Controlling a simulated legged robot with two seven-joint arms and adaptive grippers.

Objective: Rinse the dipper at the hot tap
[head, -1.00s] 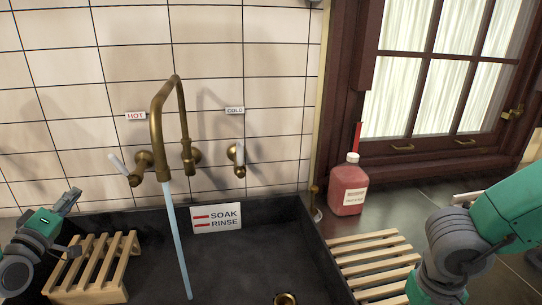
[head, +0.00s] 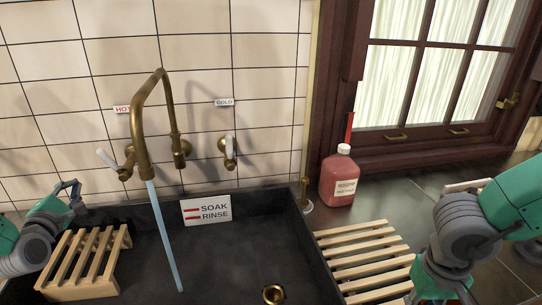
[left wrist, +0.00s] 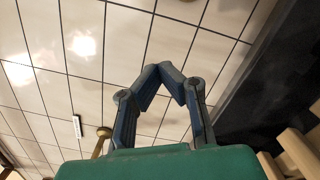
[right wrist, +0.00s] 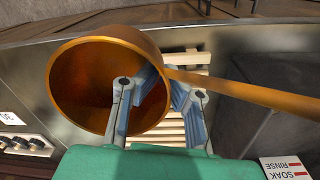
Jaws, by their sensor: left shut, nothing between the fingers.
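The brass tap (head: 141,120) on the tiled wall runs a stream of water (head: 166,240) into the dark sink. The hot handle (head: 107,158), under the HOT label (head: 122,109), tilts to the left; the cold handle (head: 229,147) stands upright. My left gripper (head: 75,187) is shut and empty, below and left of the hot handle. Its fingertips meet in the left wrist view (left wrist: 168,70). The copper dipper (right wrist: 95,75) shows only in the right wrist view. My right gripper (right wrist: 165,80) appears shut on its cup wall near the handle. That gripper is outside the head view.
A SOAK/RINSE sign (head: 206,209) stands at the sink's back wall. A wooden rack (head: 85,262) is at the sink's left. Another slatted rack (head: 355,250) lies on the right counter, with a red bottle (head: 340,177) behind it. The drain (head: 273,294) is at the front.

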